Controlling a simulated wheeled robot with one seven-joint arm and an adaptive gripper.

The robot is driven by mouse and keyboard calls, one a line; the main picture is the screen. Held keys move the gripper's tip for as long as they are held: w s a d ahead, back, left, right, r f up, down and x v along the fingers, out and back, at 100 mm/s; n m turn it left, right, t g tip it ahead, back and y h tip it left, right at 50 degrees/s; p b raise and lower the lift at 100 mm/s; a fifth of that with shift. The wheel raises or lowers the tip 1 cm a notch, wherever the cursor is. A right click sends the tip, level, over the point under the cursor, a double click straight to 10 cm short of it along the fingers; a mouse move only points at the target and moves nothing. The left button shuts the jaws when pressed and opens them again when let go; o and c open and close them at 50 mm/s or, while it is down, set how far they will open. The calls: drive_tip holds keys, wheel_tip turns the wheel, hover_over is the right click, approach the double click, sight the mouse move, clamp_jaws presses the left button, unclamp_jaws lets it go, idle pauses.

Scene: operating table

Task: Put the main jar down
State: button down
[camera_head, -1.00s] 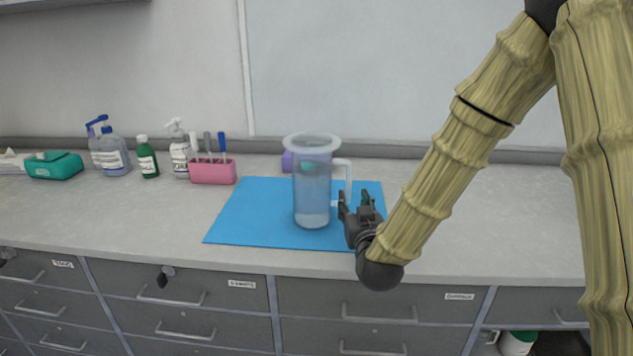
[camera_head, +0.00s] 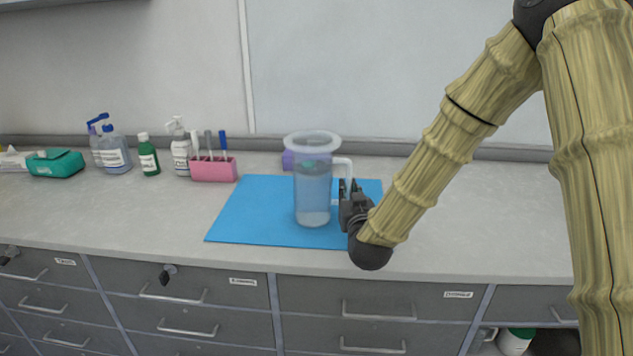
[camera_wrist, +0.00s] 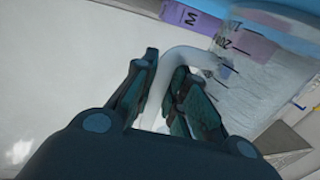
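The main jar (camera_head: 313,185), a clear tall measuring jug with a white rim and side handle, stands upright over the blue mat (camera_head: 245,215). Its base appears to rest on the mat. My gripper (camera_head: 348,186) is at the handle on the jar's right side. In the wrist view, the pale handle (camera_wrist: 170,68) passes between the two dark fingers of my gripper (camera_wrist: 165,90), which look closed against it. The jar's marked wall (camera_wrist: 255,75) shows beyond the right finger. The finger contact is partly hidden.
A purple object (camera_head: 288,160) stands behind the jar. A pink holder (camera_head: 213,170), spray bottle (camera_head: 181,152), green bottle (camera_head: 148,158), blue-capped bottle (camera_head: 113,155) and teal pack (camera_head: 55,164) line the left back. The counter right of the mat (camera_head: 480,210) is clear.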

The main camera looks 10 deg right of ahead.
sight(349, 181)
drive_tip(key=shift+r, duration=0.15)
idle(0.4)
drive_tip(key=shift+r, duration=1.45)
drive_tip(key=shift+s+a+r, duration=0.1)
drive_tip(key=shift+s+r, duration=0.05)
drive_tip(key=s+a+r, duration=0.1)
drive_tip(key=s+a, duration=0.3)
drive_tip(key=s, duration=0.8)
drive_tip(key=shift+r, duration=0.25)
drive_tip(key=shift+a, duration=0.1)
drive_tip(key=p, duration=0.7)
drive_tip(key=shift+s+a, duration=0.1)
drive_tip(key=shift+s, duration=0.2)
